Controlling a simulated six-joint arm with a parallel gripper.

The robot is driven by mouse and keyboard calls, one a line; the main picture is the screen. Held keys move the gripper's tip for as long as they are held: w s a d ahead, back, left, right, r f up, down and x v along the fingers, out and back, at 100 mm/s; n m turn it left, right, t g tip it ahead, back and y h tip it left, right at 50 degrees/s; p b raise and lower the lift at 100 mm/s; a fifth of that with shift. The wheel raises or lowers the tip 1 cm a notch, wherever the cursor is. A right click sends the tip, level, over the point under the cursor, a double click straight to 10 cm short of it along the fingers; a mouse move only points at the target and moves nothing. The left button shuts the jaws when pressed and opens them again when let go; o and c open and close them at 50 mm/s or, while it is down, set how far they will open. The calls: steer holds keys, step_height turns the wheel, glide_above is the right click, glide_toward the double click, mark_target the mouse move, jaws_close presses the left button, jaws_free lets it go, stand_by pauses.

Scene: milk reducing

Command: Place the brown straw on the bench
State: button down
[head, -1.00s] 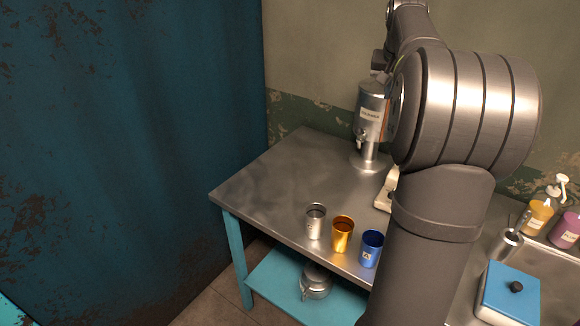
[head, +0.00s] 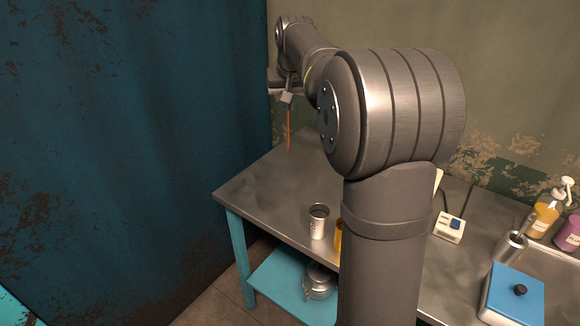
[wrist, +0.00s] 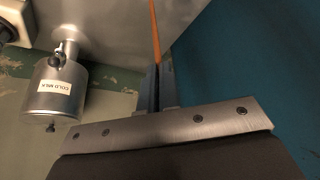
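The brown straw (head: 289,131) is orange-brown and hangs upright from my gripper (head: 287,98) in the head view. Its lower end appears above or near the back left of the metal bench (head: 262,188); I cannot tell if it touches. In the wrist view the straw (wrist: 155,30) runs out from between the two fingers of my gripper (wrist: 159,75), which are closed together on it.
A silver cup (head: 319,222) and a partly hidden gold cup (head: 338,238) stand at the bench's front edge. A "cold milk" dispenser (wrist: 55,92) shows in the wrist view. A blue-lidded box (head: 515,295) is at the right. The bench's left part is clear.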

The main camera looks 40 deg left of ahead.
step_height(320, 180, down, 8)
steer(key=f, duration=0.1)
steer(key=s+a+f, duration=0.4)
steer(key=a+f, duration=0.6)
steer(key=shift+s+a+f, duration=0.15)
steer(key=shift+a, duration=0.25)
steer(key=shift+f, duration=0.1)
steer(key=c, duration=1.7)
jaws_free()
steer(key=v, duration=1.2)
